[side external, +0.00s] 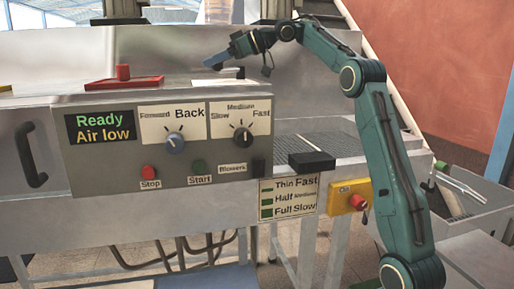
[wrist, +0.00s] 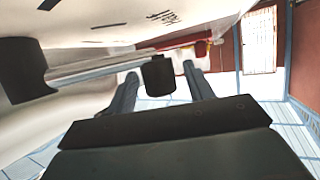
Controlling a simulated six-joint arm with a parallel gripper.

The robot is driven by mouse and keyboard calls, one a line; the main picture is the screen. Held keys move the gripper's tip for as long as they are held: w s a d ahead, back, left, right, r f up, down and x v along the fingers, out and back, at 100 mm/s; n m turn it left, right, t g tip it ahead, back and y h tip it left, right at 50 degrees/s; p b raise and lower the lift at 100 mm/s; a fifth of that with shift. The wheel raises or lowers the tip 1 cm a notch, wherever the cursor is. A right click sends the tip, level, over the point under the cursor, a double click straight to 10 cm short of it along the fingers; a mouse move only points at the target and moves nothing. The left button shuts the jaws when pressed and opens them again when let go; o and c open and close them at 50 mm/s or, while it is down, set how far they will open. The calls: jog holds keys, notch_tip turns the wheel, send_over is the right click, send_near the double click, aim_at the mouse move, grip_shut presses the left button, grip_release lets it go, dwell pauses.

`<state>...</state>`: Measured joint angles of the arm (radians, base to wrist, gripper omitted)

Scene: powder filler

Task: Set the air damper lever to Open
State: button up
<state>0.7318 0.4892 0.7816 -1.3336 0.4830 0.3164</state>
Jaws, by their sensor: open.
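In the wrist view, a metal rod (wrist: 95,73) runs from a dark block (wrist: 25,72) at the left to a black knob (wrist: 159,75); it looks like the damper lever. My gripper (wrist: 160,72) is open, with one blue-grey finger on each side of the knob. I cannot tell whether either finger touches it. Small dark markings (wrist: 163,16) on the pale surface are too blurred to read.
The control box (side external: 115,170) has a display reading "Ready" and "Air low", dials and buttons. A red part (side external: 123,80) sits on top to the left. A ribbed bed (side external: 320,140) and a black block (side external: 311,161) lie to the right, above a yellow switch box (side external: 346,199).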

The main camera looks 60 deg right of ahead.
jog(key=shift+w, duration=0.1)
